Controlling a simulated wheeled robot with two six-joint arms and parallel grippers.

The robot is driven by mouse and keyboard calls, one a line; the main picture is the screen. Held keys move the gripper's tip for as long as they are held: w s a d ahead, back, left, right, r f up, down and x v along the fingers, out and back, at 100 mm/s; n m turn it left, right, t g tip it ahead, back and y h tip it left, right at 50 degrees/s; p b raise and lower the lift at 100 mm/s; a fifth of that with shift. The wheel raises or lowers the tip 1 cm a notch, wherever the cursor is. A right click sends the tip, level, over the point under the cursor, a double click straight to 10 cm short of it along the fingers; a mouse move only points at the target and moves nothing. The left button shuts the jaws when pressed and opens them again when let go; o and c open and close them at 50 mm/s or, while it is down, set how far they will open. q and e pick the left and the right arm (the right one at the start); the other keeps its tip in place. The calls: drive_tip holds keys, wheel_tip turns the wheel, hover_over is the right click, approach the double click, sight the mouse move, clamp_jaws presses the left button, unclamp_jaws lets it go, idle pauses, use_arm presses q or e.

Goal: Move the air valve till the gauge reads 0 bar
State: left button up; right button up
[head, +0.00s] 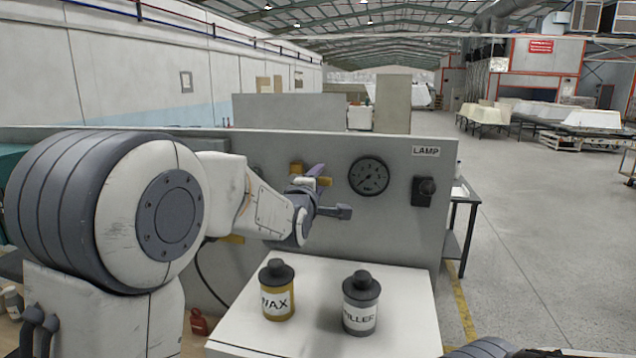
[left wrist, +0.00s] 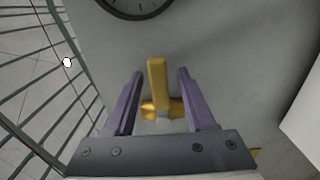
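The yellow air valve (head: 297,168) is on the grey panel, partly hidden behind my left gripper in the head view. In the left wrist view the valve's handle (left wrist: 158,88) stands between the two purple-grey fingers, with a visible gap on each side. My left gripper (head: 330,190) is open around the handle; it also shows in the left wrist view (left wrist: 160,75). The round dark gauge (head: 369,176) is on the panel just right of the valve. Its reading is too small to tell. The gauge's lower rim (left wrist: 140,14) shows at the top of the left wrist view. My right gripper is not in view.
A lamp switch (head: 424,190) under a LAMP label (head: 426,151) is at the panel's right. A WAX can (head: 277,292) and a FILLER can (head: 360,304) stand on the white-topped stand (head: 318,340) below. A red bottle (head: 199,322) is left of it.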

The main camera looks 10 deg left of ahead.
use_arm(q)
drive_tip(key=s+b, duration=0.5)
drive_tip(key=s, duration=0.5)
drive_tip(key=shift+s, duration=0.25)
